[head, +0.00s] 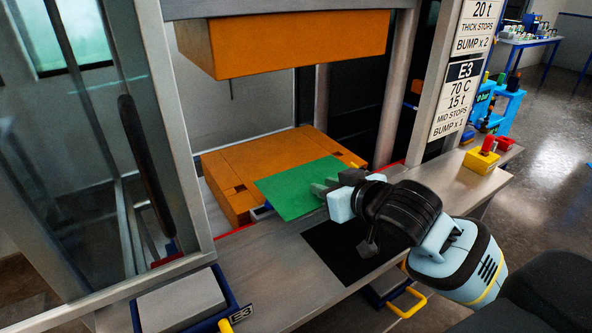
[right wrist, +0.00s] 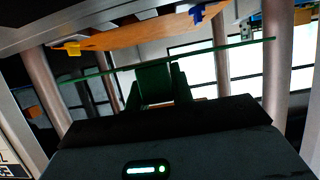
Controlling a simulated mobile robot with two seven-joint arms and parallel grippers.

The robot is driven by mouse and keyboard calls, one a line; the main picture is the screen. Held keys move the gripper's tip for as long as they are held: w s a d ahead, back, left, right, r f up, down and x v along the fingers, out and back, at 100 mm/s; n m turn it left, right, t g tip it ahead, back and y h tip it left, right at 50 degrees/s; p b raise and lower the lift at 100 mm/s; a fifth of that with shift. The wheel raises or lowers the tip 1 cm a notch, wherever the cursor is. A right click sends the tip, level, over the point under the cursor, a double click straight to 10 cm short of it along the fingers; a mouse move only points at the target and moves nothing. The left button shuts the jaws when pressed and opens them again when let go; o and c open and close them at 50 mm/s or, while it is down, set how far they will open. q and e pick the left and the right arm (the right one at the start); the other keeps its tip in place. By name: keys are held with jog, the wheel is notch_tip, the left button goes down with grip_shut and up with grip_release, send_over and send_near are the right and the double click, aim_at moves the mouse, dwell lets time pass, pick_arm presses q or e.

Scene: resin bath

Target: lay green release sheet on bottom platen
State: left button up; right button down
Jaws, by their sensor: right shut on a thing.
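The green release sheet (head: 298,187) is flat and roughly level, held at its right edge by my right gripper (head: 328,187), which is shut on it. The sheet overlaps the front right part of the orange bottom platen (head: 235,165) in the head view; whether it touches the platen I cannot tell. In the right wrist view the sheet (right wrist: 110,72) shows edge-on as a thin green line across the fingers (right wrist: 162,85). The orange upper platen (head: 290,45) hangs above with a wide gap. My left gripper is not in view.
A black mat (head: 345,250) lies on the grey front ledge below my right gripper. A glass guard door (head: 85,130) stands at left. A grey block in a blue tray (head: 180,305) sits front left. A yellow box with a red button (head: 482,160) is at right, beside the sign post.

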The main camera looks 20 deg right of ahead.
aim_at(306, 164)
jog(key=w+d, duration=0.1)
jog(key=w, duration=0.4)
jog(key=w+d+f, duration=0.1)
jog(key=w, duration=0.4)
jog(key=w+d, duration=0.1)
jog(key=w, duration=0.4)
jog(key=shift+w+f, duration=0.25)
jog(key=shift+w, duration=0.1)
jog(key=shift+f, duration=0.1)
jog(key=shift+f, duration=1.6)
jog(key=shift+f, duration=0.3)
